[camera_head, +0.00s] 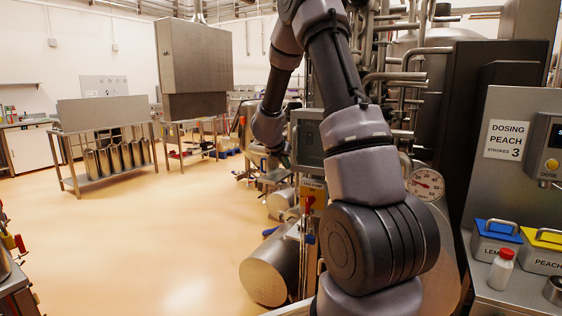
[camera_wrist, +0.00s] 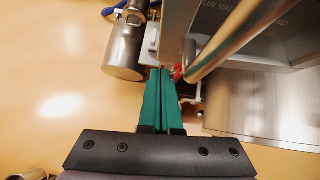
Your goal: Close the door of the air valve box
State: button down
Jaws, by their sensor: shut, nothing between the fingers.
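In the wrist view my gripper (camera_wrist: 161,72) has green fingers pressed together with nothing between them. A grey metal surface (camera_wrist: 262,32) with printed letters starting "AIR VAL" lies to the right of the fingertips and looks like part of the air valve box. A shiny metal tube (camera_wrist: 235,38) runs diagonally across it. A flat grey upright strip (camera_wrist: 178,25) stands just beyond the fingertips; I cannot tell whether it is the door's edge or whether the fingers touch it.
In the wrist view a steel cylinder (camera_wrist: 126,58) is left of the fingers and a small red part (camera_wrist: 177,72) is close by them. In the head view a dosing counter (camera_head: 515,285) with lidded boxes stands at right. Open floor (camera_head: 150,240) lies at left.

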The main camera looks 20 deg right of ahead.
jog(key=shift+w+d, duration=0.7)
jog(key=shift+d, duration=0.1)
jog(key=shift+w+d+r, duration=0.1)
jog(key=shift+w+d, duration=0.95)
